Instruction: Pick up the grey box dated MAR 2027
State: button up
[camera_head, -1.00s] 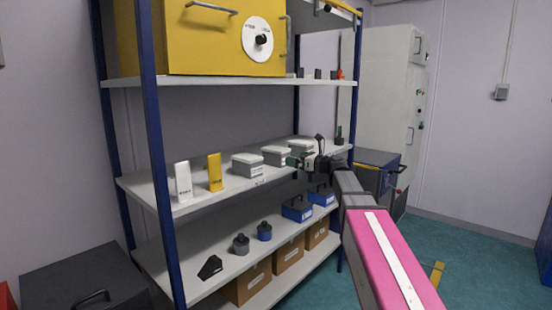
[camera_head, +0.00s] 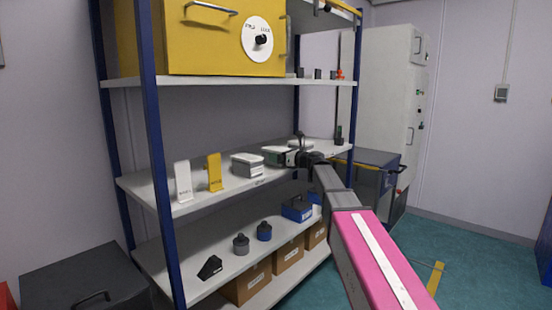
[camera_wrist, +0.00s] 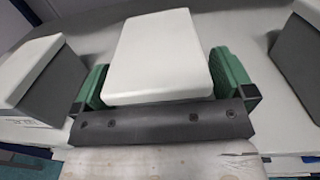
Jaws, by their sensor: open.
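Several grey boxes with white lids stand in a row on the middle shelf; no date is readable on any. In the wrist view the middle grey box (camera_wrist: 155,55) lies between the two green finger pads of my gripper (camera_wrist: 163,78). My gripper is open, with one finger on each side of this box. Another grey box (camera_wrist: 40,78) is at the left and a third (camera_wrist: 298,60) at the right. In the head view my gripper (camera_head: 290,157) largely hides the middle box; the left grey box (camera_head: 246,166) is clear of it.
A white stand (camera_head: 183,182) and a yellow stand (camera_head: 214,172) are left of the boxes on the shelf (camera_head: 200,198). A blue upright (camera_head: 160,170) is at the front. Blue cases (camera_head: 297,209) and dark weights (camera_head: 264,231) are on the shelf below.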

jog(key=c, duration=1.2)
jog(key=shift+r, duration=0.15)
